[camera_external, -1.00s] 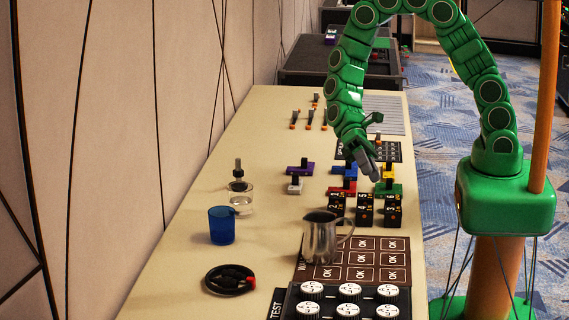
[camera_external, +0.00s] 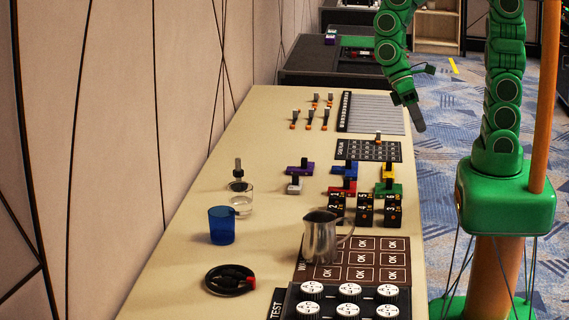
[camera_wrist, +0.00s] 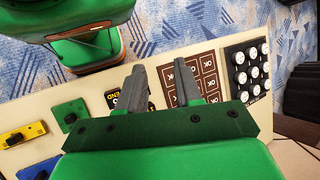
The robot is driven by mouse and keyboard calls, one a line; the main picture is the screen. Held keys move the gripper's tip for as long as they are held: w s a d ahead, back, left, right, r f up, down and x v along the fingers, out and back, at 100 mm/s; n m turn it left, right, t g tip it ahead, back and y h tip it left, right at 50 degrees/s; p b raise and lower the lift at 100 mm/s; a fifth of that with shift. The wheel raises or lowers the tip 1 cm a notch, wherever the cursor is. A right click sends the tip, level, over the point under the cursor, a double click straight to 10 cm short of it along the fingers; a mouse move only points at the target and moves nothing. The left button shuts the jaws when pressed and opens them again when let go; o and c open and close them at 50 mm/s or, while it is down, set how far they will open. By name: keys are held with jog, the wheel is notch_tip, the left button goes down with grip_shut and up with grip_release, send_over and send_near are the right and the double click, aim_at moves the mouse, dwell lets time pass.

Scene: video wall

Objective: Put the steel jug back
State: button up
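The steel jug (camera_external: 319,241) stands upright at the left part of the brown mat (camera_external: 392,277) marked with OK squares, its handle toward the right. My gripper (camera_external: 419,119) is over the right edge of the table, farther back than the jug and well apart from it. In the wrist view my gripper (camera_wrist: 159,67) has its two grey fingers spread with nothing between them. The brown mat also shows there (camera_wrist: 208,68), partly behind a finger. I cannot make out the jug in the wrist view.
White knobs (camera_external: 348,291) are in front. Black numbered blocks (camera_external: 364,211) and coloured blocks stand behind.

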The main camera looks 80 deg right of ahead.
jog(key=s+d+r+t+h, duration=0.3)
jog(key=s+d+r+h, duration=0.2)
jog(key=s+d, duration=0.4)
jog(key=d+r, duration=0.1)
jog(key=d, duration=0.2)
